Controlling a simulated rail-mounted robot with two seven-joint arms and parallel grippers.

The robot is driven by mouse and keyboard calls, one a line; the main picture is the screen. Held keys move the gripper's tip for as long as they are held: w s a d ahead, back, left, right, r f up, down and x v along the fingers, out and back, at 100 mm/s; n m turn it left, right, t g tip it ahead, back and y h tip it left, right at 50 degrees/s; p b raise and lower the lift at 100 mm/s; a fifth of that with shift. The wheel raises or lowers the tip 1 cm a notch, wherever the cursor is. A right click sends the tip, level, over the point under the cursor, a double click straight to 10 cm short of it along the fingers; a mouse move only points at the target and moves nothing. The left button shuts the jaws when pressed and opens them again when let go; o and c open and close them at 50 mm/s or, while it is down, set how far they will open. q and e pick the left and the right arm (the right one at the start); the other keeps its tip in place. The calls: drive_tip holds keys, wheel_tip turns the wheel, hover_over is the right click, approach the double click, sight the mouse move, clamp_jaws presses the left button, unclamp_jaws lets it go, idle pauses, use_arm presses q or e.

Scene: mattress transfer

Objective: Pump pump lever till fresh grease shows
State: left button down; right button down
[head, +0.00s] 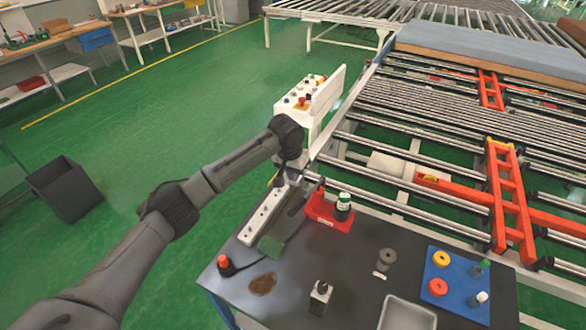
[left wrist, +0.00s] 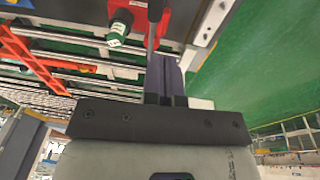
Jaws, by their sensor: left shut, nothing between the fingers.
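A red pump base (head: 322,209) holds a green-and-white canister (head: 343,205) at the back of the dark bench. The left wrist view shows the canister (left wrist: 118,30) and the red base (left wrist: 143,8) at the top. A thin grey rod, apparently the pump lever (left wrist: 152,36), runs from the base toward my left fingers. My left gripper (left wrist: 165,78) is shut and empty, beside the rod; whether it touches is unclear. In the head view my left gripper (head: 290,180) is beside the pump, partly hidden by my wrist. My right gripper is out of view. I cannot make out fresh grease.
A white control box (head: 305,104) and roller conveyor (head: 440,110) stand behind.

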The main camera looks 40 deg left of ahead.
sight(297, 202)
use_arm(q)
drive_tip(key=f, duration=0.7)
drive_tip(key=shift+d+f+p, duration=0.35)
drive_tip(key=shift+d+p, duration=0.05)
drive_tip(key=shift+s+d+f, duration=0.2)
drive_tip(key=shift+f, duration=0.4)
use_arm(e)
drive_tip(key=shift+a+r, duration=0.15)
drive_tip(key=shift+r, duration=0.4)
